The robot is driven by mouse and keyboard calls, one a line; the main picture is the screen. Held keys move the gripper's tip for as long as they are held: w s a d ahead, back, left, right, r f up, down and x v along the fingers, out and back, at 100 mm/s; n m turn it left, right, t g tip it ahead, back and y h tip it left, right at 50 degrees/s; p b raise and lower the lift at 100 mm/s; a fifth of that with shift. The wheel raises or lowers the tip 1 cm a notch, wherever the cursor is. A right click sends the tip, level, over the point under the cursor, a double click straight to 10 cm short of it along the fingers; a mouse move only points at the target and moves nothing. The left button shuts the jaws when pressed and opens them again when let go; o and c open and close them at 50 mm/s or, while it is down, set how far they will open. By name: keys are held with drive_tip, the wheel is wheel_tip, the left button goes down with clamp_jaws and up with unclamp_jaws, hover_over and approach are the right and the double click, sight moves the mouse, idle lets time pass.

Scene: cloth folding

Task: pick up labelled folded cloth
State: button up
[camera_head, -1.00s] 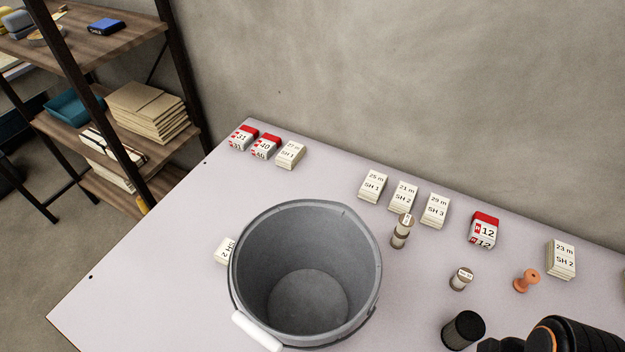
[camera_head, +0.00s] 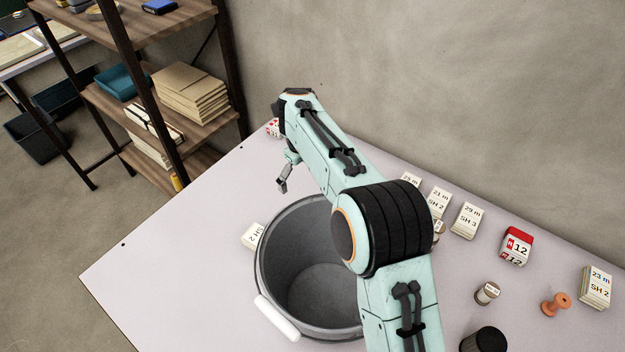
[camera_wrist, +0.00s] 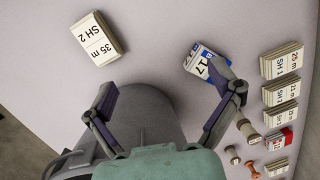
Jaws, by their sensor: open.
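My gripper (camera_wrist: 170,95) is open in the wrist view, its fingers apart and empty above the bucket. In the head view, my gripper (camera_head: 284,184) hangs above the table behind the bucket. A cream folded cloth marked 35 m SH 2 (camera_wrist: 97,39) lies beyond the left finger. A blue-and-white folded cloth marked 17 (camera_wrist: 203,65) lies beside the right finger, which partly covers it. In the head view, a cloth marked SH 2 (camera_head: 251,236) lies left of the bucket.
A grey bucket (camera_head: 280,245) stands on the pale table (camera_head: 170,270), partly hidden by my arm. Several labelled cloths line the back edge, including one marked 12 (camera_head: 516,246). Spools (camera_head: 486,293) stand at right. The table's left part is clear. A wooden shelf (camera_head: 205,150) stands beyond.

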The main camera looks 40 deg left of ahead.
drive_tip(key=n+g+h, duration=0.1)
drive_tip(key=n, duration=0.1)
approach(257, 223)
drive_tip(key=s+d+f, duration=0.2)
drive_tip(key=d+f, duration=0.1)
drive_tip(key=shift+d+f, duration=0.2)
wheel_tip(257, 223, down, 6)
drive_tip(key=c, duration=1.2)
